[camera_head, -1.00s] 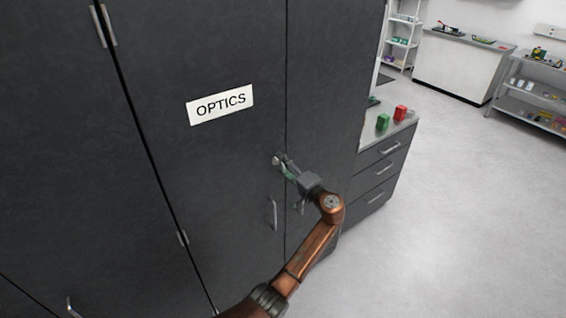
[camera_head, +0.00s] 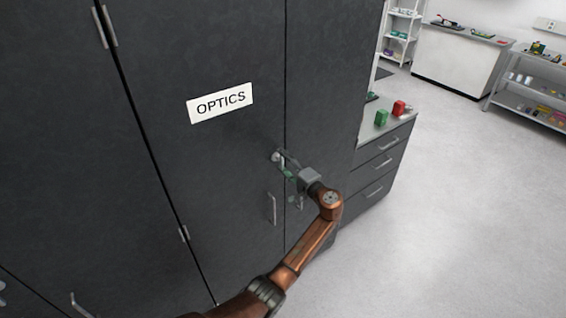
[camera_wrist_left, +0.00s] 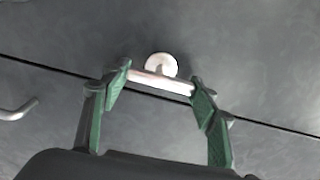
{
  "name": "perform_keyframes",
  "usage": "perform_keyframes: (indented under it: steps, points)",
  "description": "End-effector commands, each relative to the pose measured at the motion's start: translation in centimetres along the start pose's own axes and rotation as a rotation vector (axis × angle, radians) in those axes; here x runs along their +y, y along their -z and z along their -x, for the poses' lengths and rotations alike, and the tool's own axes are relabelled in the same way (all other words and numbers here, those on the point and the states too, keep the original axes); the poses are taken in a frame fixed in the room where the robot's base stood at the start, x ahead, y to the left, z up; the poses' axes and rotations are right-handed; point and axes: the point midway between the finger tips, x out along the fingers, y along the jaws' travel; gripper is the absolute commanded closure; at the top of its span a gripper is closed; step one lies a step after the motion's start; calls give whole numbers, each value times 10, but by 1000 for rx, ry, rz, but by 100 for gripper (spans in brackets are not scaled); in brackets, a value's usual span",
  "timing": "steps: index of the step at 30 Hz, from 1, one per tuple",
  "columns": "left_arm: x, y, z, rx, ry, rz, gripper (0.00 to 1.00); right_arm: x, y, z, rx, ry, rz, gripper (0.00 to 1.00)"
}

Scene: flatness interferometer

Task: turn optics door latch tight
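The optics door (camera_head: 215,165) is a dark grey cabinet door with a white OPTICS sign (camera_head: 220,103); it looks closed. Its latch (camera_head: 277,156) is near the door's right edge, above a bar handle (camera_head: 271,208). In the left wrist view the latch has a round pale base and a light crossbar (camera_wrist_left: 162,83). My left gripper (camera_head: 285,163) is at the latch. In the left wrist view its green-padded fingers (camera_wrist_left: 160,80) stand at the crossbar's two ends and appear to touch them. My right gripper is in neither view.
A drawer unit (camera_head: 385,160) to the right carries a green object (camera_head: 381,118) and a red object (camera_head: 399,108). Shelves (camera_head: 535,92) and a white counter (camera_head: 458,62) stand farther back. The floor (camera_head: 460,210) on the right is clear.

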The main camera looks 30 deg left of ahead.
Motion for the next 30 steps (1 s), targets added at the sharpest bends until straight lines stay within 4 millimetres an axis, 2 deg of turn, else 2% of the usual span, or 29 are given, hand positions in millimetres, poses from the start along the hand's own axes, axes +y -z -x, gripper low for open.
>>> perform_keyframes:
  steps: [6,17,20,30]
  points:
    - [0,0,0,0,0,0,29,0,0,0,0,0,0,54]
    - [0,0,4,0,0,1,28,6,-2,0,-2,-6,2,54]
    - [1,0,15,0,-1,1,28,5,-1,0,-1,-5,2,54]
    - [1,0,84,1,-3,1,28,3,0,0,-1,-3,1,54]
